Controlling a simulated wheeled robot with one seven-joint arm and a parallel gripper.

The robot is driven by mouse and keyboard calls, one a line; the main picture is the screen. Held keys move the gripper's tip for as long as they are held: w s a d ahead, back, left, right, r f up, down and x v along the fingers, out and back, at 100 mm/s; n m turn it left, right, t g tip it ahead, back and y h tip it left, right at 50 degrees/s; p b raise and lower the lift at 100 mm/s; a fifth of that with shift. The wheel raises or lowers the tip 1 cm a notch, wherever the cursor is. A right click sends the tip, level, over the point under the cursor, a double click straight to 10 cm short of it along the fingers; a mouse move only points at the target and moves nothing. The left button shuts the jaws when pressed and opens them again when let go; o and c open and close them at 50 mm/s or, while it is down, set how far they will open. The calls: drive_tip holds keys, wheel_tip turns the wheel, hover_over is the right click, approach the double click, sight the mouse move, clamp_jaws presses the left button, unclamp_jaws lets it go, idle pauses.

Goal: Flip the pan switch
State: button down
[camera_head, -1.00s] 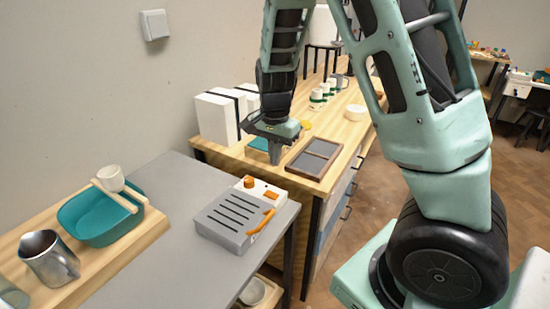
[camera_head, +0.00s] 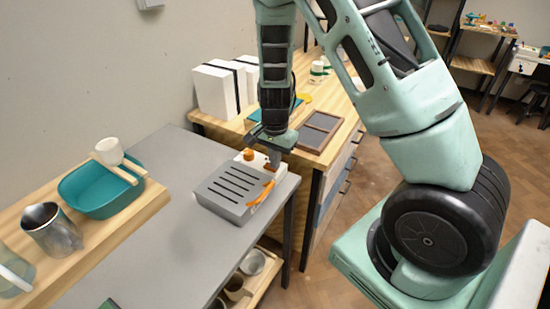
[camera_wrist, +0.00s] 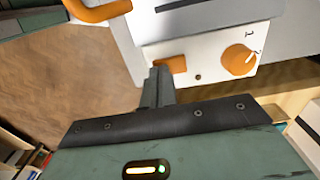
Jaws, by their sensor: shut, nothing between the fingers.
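The pan (camera_head: 222,196), a grey slotted box with a white control end, sits on the grey table near its right edge. The orange switch (camera_wrist: 175,64) shows in the wrist view on the white panel (camera_wrist: 200,62), partly covered by my fingers. An orange round knob (camera_wrist: 238,60) is to its right, and it also shows in the head view (camera_head: 249,154). My gripper (camera_head: 274,164) is shut and empty, pointing down over the switch. In the wrist view my fingertips (camera_wrist: 160,72) are at the switch's left end; I cannot tell whether they touch it.
An orange handle (camera_head: 262,194) runs along the pan's front side. A teal basin (camera_head: 95,192) and a metal jug (camera_head: 50,229) stand on a wooden board at left. A wooden bench with white boxes (camera_head: 215,90) and a grey framed tray (camera_head: 319,132) lies behind.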

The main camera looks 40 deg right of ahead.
drive_tip(key=shift+f+b, duration=0.3)
drive_tip(key=shift+b, duration=0.6)
drive_tip(key=shift+r, duration=0.15)
drive_tip(key=shift+p, duration=0.3)
drive_tip(key=shift+w+a+r+p, duration=0.15)
drive_tip(key=shift+w+p, duration=0.2)
drive_tip(key=shift+w+a+r+p, duration=0.1)
drive_tip(key=shift+w+p, duration=0.2)
drive_tip(key=shift+w, duration=0.05)
drive_tip(key=shift+r+p, duration=0.55)
drive_tip(key=shift+r, duration=0.05)
wheel_tip(320, 180, up, 13)
drive_tip(key=s+p, duration=0.1)
drive_tip(key=p, duration=0.1)
drive_tip(key=shift+s+d+f, duration=0.15)
drive_tip(key=shift+s+d, duration=0.2)
drive_tip(key=shift+s, duration=0.05)
